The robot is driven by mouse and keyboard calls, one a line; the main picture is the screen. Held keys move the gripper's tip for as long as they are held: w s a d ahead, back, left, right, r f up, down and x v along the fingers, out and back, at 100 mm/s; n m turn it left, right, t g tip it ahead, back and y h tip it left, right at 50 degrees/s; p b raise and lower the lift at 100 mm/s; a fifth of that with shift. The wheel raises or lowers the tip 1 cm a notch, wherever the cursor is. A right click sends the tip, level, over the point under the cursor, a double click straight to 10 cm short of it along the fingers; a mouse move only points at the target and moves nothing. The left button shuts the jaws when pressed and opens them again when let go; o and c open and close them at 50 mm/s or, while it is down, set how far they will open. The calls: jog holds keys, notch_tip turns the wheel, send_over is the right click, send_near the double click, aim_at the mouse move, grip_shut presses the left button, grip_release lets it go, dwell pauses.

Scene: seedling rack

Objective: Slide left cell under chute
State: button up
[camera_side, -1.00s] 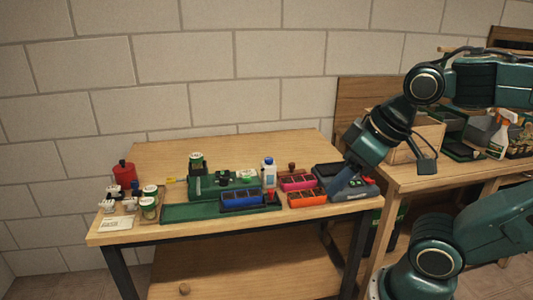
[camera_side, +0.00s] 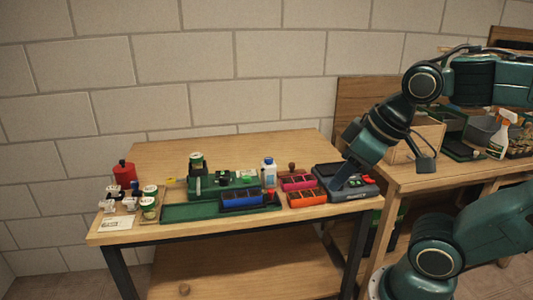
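A green seeding device with a chute-like upright (camera_side: 196,180) stands at the middle left of the table, with a green and white can on top. A blue tray of cells (camera_side: 242,197) sits in front of it, on the right part of a long green base (camera_side: 190,212). The single cells are too small to tell apart. My gripper (camera_side: 340,188) is low over a dark device (camera_side: 349,185) at the table's right end, to the right of the blue tray and apart from it. Its fingers are too small and dark to read.
An orange tray (camera_side: 307,198) and a pink tray (camera_side: 298,181) lie between my gripper and the blue tray. A white bottle (camera_side: 269,173) stands behind them. A red canister (camera_side: 124,175), cans (camera_side: 149,207) and small white items crowd the left end. The table's back is clear.

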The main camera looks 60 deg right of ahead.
jog(key=w, duration=0.1)
jog(key=g, duration=0.6)
send_over(271, 190)
notch_tip(271, 190, down, 9)
jog(key=shift+f, duration=0.1)
jog(key=shift+f, duration=6.8)
jog(key=shift+c, duration=0.4)
grip_shut()
